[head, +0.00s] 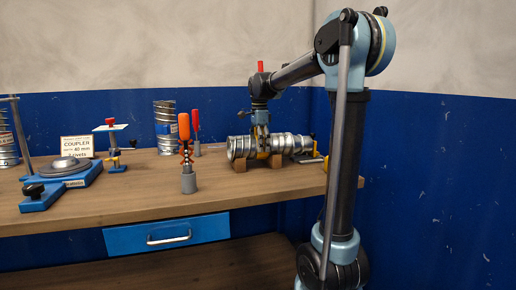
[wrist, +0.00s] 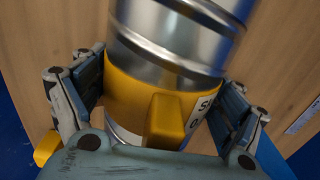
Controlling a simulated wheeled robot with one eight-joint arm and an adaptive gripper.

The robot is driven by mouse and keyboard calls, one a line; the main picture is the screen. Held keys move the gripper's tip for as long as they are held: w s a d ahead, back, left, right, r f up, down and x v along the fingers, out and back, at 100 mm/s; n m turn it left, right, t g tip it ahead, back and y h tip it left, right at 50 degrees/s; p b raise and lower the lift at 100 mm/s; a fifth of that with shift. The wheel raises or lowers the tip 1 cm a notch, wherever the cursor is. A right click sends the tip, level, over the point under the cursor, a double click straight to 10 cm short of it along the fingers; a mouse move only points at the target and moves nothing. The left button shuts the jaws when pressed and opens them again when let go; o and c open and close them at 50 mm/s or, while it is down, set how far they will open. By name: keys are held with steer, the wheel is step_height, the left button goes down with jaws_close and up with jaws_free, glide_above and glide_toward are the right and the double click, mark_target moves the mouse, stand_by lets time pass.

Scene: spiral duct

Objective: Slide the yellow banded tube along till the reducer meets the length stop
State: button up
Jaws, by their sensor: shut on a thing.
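The yellow banded tube (head: 263,154) lies on its side on the bench, with silvery ribbed metal on both sides of the band. In the wrist view the yellow band (wrist: 135,95) carries a raised yellow block and a partly hidden white label. My gripper (head: 261,141) reaches down from above and is shut on the tube at the band. In the wrist view its fingers (wrist: 155,105) lie on either side of the band. I cannot clearly tell the reducer from the other metal sections. A yellow part (head: 315,151) at the right end may be the length stop; any gap there is unclear.
Wooden blocks (head: 240,166) support the tube. To the left stand an orange-handled tool (head: 184,127) in a grey holder, a red-handled tool (head: 196,124), an upright metal duct (head: 165,120), a coupler sign (head: 77,147) and a blue fixture (head: 75,178). The front bench top is clear.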

steer(key=shift+d, duration=0.15)
steer(key=o, duration=1.2)
steer(key=shift+w, duration=0.1)
